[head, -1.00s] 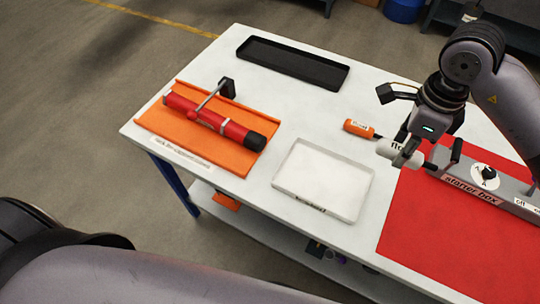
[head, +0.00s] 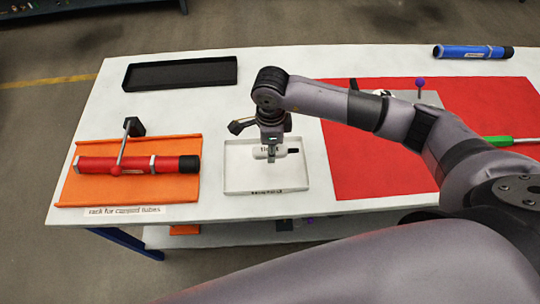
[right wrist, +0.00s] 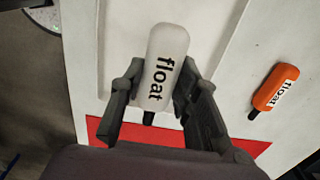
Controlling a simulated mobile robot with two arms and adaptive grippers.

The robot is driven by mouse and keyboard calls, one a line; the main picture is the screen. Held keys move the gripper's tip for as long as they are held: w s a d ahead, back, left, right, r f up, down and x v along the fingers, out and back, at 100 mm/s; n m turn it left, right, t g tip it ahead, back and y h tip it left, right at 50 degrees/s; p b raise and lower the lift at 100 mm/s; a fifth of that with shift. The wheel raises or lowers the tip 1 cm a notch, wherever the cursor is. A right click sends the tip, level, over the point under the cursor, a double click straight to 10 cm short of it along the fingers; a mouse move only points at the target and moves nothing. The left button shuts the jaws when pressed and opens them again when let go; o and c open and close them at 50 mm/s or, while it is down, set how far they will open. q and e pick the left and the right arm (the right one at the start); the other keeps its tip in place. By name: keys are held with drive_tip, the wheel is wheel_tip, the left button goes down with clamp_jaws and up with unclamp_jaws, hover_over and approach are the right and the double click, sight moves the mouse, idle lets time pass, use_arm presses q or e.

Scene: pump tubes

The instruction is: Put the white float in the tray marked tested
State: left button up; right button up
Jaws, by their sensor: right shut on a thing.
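The white float (head: 266,153) is held in my right gripper (head: 271,156), over the white tray (head: 238,180) with a printed label on its front edge. The float appears level and above the tray floor; the exact gap is hard to tell. In the right wrist view the white float (right wrist: 162,65), lettered "float", sits between the two dark fingers of my right gripper (right wrist: 160,98), its black tip toward the palm. An orange float (right wrist: 274,90) lies to the right in that view; the head view does not show it now. My left gripper is out of view.
A red tube (head: 135,164) lies on the orange rack (head: 75,190) at left. A black tray (head: 180,74) lies behind. To the right are a red mat (head: 370,170), a green-handled tool (head: 498,140) and a blue tube (head: 473,51). White table shows between tray and rack.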

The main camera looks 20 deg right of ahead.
sight(271, 166)
drive_tip(key=shift+f, duration=0.85)
wheel_tip(271, 166, down, 4)
drive_tip(key=shift+f+p, duration=0.1)
drive_tip(key=shift+p, duration=0.4)
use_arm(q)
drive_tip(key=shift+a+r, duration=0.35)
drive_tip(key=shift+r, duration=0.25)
use_arm(e)
drive_tip(key=shift+f, duration=0.1)
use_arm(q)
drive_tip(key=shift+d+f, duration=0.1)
use_arm(e)
drive_tip(key=shift+f, duration=0.1)
drive_tip(key=shift+f+b, duration=0.15)
drive_tip(key=shift+b, duration=0.15)
drive_tip(key=o, duration=1.2)
drive_tip(key=shift+c, duration=0.2)
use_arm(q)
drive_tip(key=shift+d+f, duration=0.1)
